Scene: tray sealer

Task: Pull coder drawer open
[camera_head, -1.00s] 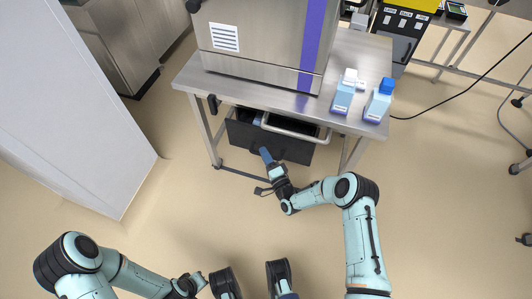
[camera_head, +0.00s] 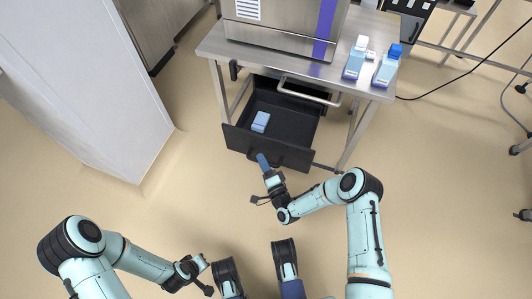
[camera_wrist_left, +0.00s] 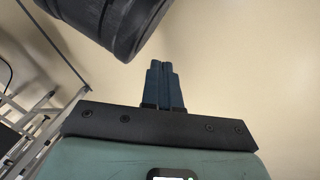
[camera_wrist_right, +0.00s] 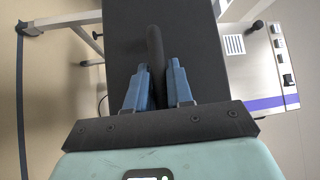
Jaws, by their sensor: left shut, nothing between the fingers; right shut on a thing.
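The coder drawer (camera_head: 300,125) is a dark drawer under the steel table, standing well open toward me. A light blue box (camera_head: 260,121) lies inside it at the left. My right gripper (camera_head: 262,160) is at the middle of the drawer's front panel. In the right wrist view its blue fingers (camera_wrist_right: 156,88) are shut on the dark drawer handle (camera_wrist_right: 155,50). My left gripper (camera_head: 203,262) is low at the left, away from the drawer. In the left wrist view its fingers (camera_wrist_left: 164,85) are shut together and empty.
A tall white panel (camera_head: 90,80) stands at the left. The floor in front of the drawer is clear.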

